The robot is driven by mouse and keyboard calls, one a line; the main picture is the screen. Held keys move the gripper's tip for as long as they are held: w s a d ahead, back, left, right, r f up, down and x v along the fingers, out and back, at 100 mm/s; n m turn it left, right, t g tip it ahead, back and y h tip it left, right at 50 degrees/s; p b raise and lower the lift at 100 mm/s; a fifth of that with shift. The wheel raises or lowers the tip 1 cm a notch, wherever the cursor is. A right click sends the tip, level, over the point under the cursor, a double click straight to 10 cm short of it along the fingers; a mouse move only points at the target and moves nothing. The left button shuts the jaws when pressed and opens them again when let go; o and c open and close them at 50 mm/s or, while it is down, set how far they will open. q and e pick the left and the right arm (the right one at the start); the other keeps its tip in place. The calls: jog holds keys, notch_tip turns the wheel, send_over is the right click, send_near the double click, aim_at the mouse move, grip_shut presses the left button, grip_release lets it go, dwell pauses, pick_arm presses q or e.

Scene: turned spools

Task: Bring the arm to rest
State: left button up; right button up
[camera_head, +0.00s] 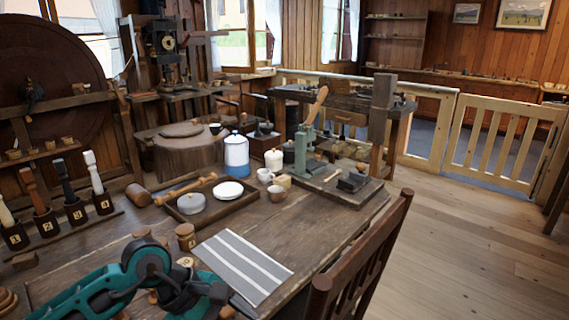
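My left arm, teal and black, comes in at the lower left and bends over the near edge of the wooden table (330,235). Its gripper end (232,300) is low in the picture, by the near corner of a grey cloth with white stripes (243,265). The fingers are dark and partly hidden, so I cannot tell whether they are open or shut. I see nothing clearly held. My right gripper is not in view. Small turned wooden pieces stand near the arm, one (186,236) beyond the wrist. Numbered blocks with upright handles (74,210) stand at the left.
A green press (305,155) is at the table's far right. A chair (345,270) borders the right side; floor beyond is clear.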

pick_arm(q)
jog(key=s+d+r+n+h, duration=0.2)
jog(key=d+r+n+h, duration=0.1)
jog(key=d+r+h, duration=0.4)
notch_tip(320, 180, up, 8)
jog(key=d+n+t+h, duration=0.3)
jog(key=n+t+h, duration=0.25)
jog(key=n, duration=0.35)
jog(key=w+a+r+n+t+y, duration=0.3)
jog(key=a+r+n+t, duration=0.15)
jog(key=n+t, duration=0.65)
jog(key=w+a+f+n+t+y, duration=0.1)
jog(key=a+f+n+y, duration=0.3)
jog(key=a+n+y, duration=0.6)
jog(key=w+a+f+n+y, duration=0.1)
jog(key=a+f+n+y, duration=0.35)
jog(key=n, duration=0.85)
jog(key=s+a+f+n+g+y, duration=0.3)
jog(key=s+f+n+g, duration=0.25)
jog(key=f, duration=0.25)
jog(key=s+f+n+g+h, duration=0.1)
jog(key=s+f+n+g, duration=0.75)
jog(key=s, duration=0.75)
jog(key=w+d+f+m+t+h, duration=0.1)
jog(key=w+d+f+t+h, duration=0.1)
jog(key=w+f+t, duration=0.5)
jog(key=shift+w+d+f+m, duration=0.35)
jog(key=shift+d+f, duration=0.25)
jog(key=shift+f, duration=1.25)
